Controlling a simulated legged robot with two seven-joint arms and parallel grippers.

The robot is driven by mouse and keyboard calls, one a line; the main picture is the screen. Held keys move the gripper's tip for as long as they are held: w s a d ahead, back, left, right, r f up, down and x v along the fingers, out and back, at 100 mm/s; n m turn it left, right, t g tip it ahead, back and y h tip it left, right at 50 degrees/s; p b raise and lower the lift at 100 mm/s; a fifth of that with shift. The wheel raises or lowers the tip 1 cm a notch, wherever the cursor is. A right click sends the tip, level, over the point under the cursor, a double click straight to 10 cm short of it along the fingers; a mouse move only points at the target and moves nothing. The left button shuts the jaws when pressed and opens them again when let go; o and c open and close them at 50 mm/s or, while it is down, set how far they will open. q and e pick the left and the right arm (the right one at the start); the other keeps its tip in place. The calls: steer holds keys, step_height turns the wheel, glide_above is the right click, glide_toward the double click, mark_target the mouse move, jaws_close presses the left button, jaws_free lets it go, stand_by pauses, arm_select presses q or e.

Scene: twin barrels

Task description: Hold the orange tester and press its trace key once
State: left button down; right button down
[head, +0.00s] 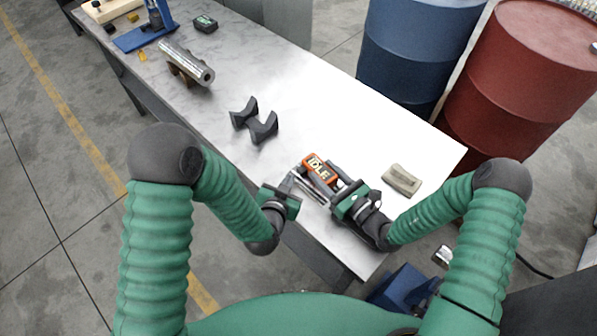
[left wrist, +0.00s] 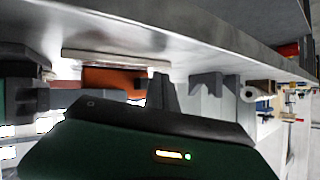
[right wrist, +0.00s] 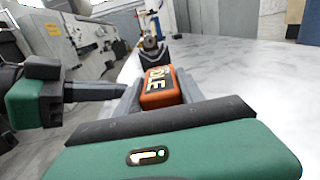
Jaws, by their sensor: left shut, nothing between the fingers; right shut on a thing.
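The orange body also shows in the left wrist view (left wrist: 110,78). I cannot make out the trace key.
A dark V-shaped cradle (head: 255,123) stands behind the tester on the table (head: 330,110). A beige block (head: 402,180) lies to the right. A metal cylinder (head: 186,63) and a blue stand (head: 146,37) are farther back. Blue (head: 412,50) and red (head: 525,75) barrels stand beyond the table.

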stand_by(0.8)
arm_select(q)
steer(key=shift+w+d+r, duration=0.1)
steer(key=shift+w+d, duration=0.15)
steer(key=shift+d, duration=0.05)
steer(key=shift+w+d, duration=0.4)
steer(key=shift+d, duration=0.15)
stand_by(0.9)
steer(key=shift+a, duration=0.1)
steer(key=shift+s+a, duration=0.65)
steer(key=shift+a, duration=0.1)
steer(key=shift+s+a, duration=0.8)
steer(key=shift+a, duration=0.25)
steer(key=shift+s+a, duration=0.75)
steer(key=shift+a, duration=0.25)
